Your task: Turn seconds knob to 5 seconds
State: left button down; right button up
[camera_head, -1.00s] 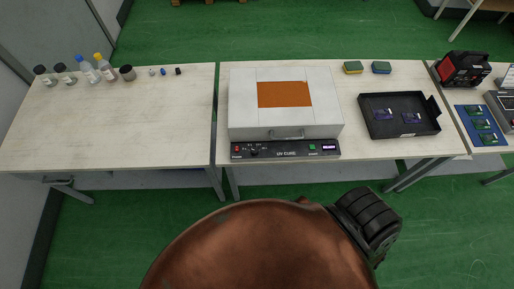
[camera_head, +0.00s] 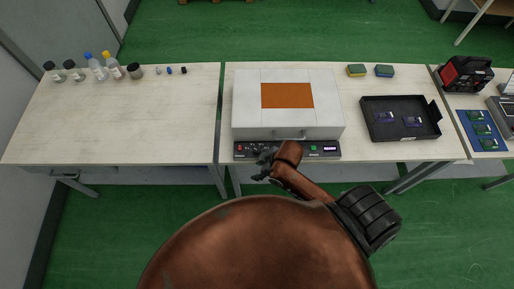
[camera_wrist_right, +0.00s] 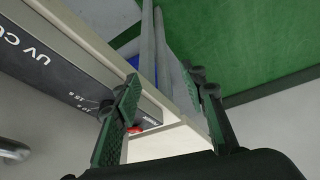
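The UV cure box (camera_head: 244,118) is white with an orange window. Its dark front control panel (camera_head: 318,151) carries a red button (camera_head: 240,148), a green button and a small display. My right gripper (camera_head: 264,164) is in front of the panel's left half and covers part of the dial area, so the knob's setting cannot be read. In the right wrist view, my right gripper's fingers (camera_wrist_right: 163,88) are apart and nothing is gripped. The dark panel (camera_wrist_right: 62,80) with printed seconds marks lies behind the left finger. The red button (camera_wrist_right: 135,129) shows between the fingers. My left gripper is not in view.
The box stands on a light table (camera_head: 353,144). A black tray (camera_head: 372,129) with small boards is to its right, and two sponges lie behind the tray. Several bottles stand on the left table (camera_head: 170,118), which is mostly clear.

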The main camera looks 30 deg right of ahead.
jog(key=w+a+r+n, duration=0.3)
jog(key=w+a+n, duration=0.1)
jog(key=n, duration=0.1)
notch_tip(320, 180, up, 7)
jog(key=n+g+h, duration=0.3)
jog(key=n+g, duration=0.1)
jog(key=n, duration=0.3)
send_over(257, 150)
jog(key=shift+r, duration=0.15)
jog(key=shift+f+n, duration=0.25)
jog(key=shift+n, duration=0.05)
notch_tip(257, 150, down, 7)
jog(key=shift+f+b, duration=0.1)
jog(key=shift+b, duration=0.75)
jog(key=shift+c, duration=0.6)
grip_shut()
